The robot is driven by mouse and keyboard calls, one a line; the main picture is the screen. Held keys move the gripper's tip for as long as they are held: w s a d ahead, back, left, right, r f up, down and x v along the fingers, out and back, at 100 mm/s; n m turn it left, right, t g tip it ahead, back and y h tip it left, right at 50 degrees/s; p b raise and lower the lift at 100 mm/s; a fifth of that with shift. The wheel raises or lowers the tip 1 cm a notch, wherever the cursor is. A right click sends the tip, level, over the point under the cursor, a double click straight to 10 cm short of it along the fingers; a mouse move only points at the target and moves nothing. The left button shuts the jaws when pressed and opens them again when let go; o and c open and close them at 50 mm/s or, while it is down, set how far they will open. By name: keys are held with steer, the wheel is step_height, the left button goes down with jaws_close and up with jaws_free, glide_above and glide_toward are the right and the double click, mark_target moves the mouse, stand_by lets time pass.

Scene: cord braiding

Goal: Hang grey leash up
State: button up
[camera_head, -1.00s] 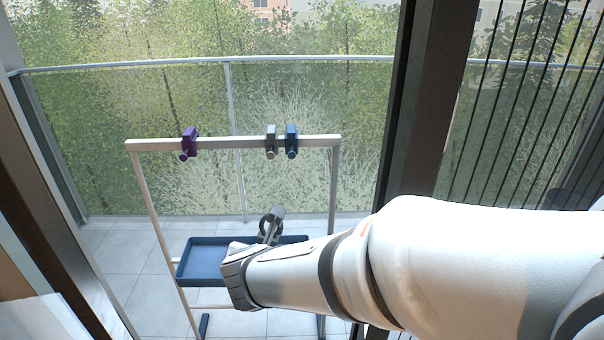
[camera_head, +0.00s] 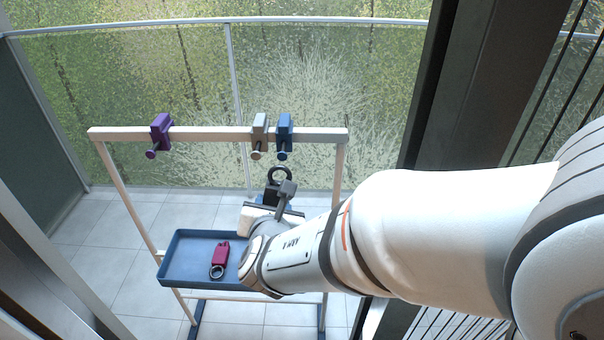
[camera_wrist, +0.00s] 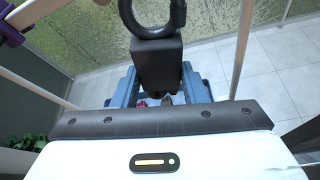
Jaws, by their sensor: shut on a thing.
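A dark, charcoal-looking leash (camera_head: 270,191) with a round ring on top is held upright in my gripper (camera_head: 272,204). In the wrist view the leash (camera_wrist: 157,65) fills the middle, its ring reaching the top edge. The grey hook (camera_head: 259,136) is on the white rack's top bar (camera_head: 210,134). The leash is below that bar, slightly right of the grey hook, and apart from it. The hook's peg points toward the head camera.
A purple hook (camera_head: 160,135) is at the bar's left; a blue hook (camera_head: 284,136) is just right of the grey one. A blue tray (camera_head: 180,262) on the rack holds a red leash (camera_head: 220,258). A dark door frame (camera_head: 455,90) stands at the right.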

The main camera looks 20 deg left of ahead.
steer(key=shift+w+a, duration=0.3)
steer(key=shift+w, duration=0.6)
steer(key=shift+w+a, duration=0.25)
steer(key=shift+w, duration=0.6)
steer(key=shift+w+a+b, duration=0.2)
steer(key=shift+w+b, duration=0.05)
steer(key=shift+w, duration=0.4)
steer(key=shift+w+a+b, duration=0.2)
steer(key=shift+w+a, duration=0.05)
steer(key=shift+w, duration=0.45)
steer(key=shift+w+a+b, duration=0.2)
steer(key=shift+w+b, duration=0.05)
steer(key=shift+w, duration=0.4)
steer(key=o, duration=0.4)
steer(key=c, duration=0.3)
steer(key=shift+c, duration=0.2)
steer(key=shift+f+b, duration=0.15)
steer(key=shift+b, duration=0.65)
